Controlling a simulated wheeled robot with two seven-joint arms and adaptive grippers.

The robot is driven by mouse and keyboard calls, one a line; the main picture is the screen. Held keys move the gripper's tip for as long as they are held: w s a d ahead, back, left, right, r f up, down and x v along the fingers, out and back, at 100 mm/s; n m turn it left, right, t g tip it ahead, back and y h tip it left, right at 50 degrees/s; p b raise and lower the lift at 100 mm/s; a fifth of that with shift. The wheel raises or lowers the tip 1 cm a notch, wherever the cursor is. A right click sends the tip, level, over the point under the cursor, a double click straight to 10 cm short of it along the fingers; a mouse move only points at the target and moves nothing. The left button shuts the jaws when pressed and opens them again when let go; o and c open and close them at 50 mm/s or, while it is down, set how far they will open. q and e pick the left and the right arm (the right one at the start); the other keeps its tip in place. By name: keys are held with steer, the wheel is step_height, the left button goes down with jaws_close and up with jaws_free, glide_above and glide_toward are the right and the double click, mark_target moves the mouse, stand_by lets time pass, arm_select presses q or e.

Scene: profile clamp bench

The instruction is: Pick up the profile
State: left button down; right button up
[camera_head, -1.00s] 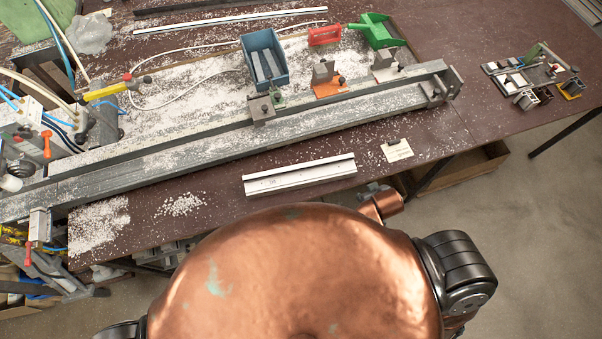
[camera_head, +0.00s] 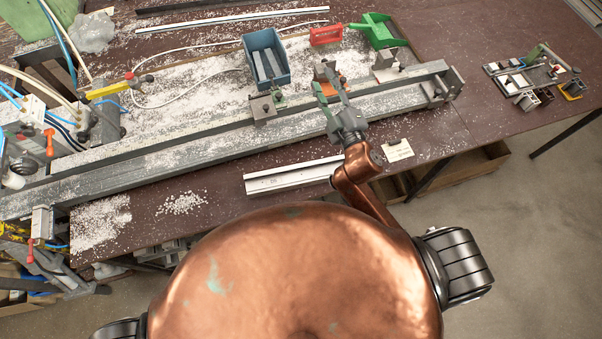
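A white profile (camera_head: 285,178) lies lengthwise on the brown bench near its front edge, tilted slightly up to the right. Its right end is partly hidden behind my copper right forearm. My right gripper (camera_head: 325,80) reaches over the bench, beyond the profile. Its two fingers are spread apart with no profile between them, and they overlap the orange-based clamp in the picture. My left gripper is not in view.
A long grey rail (camera_head: 200,140) with clamps runs across the bench behind the profile. A blue bin (camera_head: 265,62), a red block (camera_head: 325,35) and a green scoop (camera_head: 378,32) stand farther back. A small label card (camera_head: 398,150) lies right of my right arm.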

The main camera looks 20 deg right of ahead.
steer(key=s+a+r+n+y, duration=0.1)
steer(key=a+r+n+y, duration=0.45)
steer(key=a, duration=0.25)
steer(key=s+a+r+n+y, duration=0.1)
steer(key=a+r+n+y, duration=0.45)
steer(key=a+n, duration=0.2)
steer(key=s+a+f+n+g+y, duration=0.3)
steer(key=s+a+n+g, duration=0.3)
steer(key=a+n+g, duration=0.3)
steer(key=s+a+f+n+g+y, duration=0.3)
steer(key=s+a+n+g, duration=0.4)
steer(key=n, duration=0.3)
steer(key=n+g+h, duration=0.3)
steer(key=n+h, duration=0.6)
steer(key=h, duration=1)
glide_above(300, 165)
steer(key=w, duration=0.1)
step_height(300, 165, down, 25)
steer(key=shift+r, duration=0.1)
steer(key=shift+d+f, duration=0.15)
steer(key=shift+f, duration=0.2)
steer(key=f, duration=0.2)
steer(key=f+p, duration=0.1)
steer(key=f, duration=0.1)
steer(key=s+f+p, duration=0.1)
steer(key=f, duration=0.1)
steer(key=shift+w+f, duration=0.1)
steer(key=shift+f, duration=0.3)
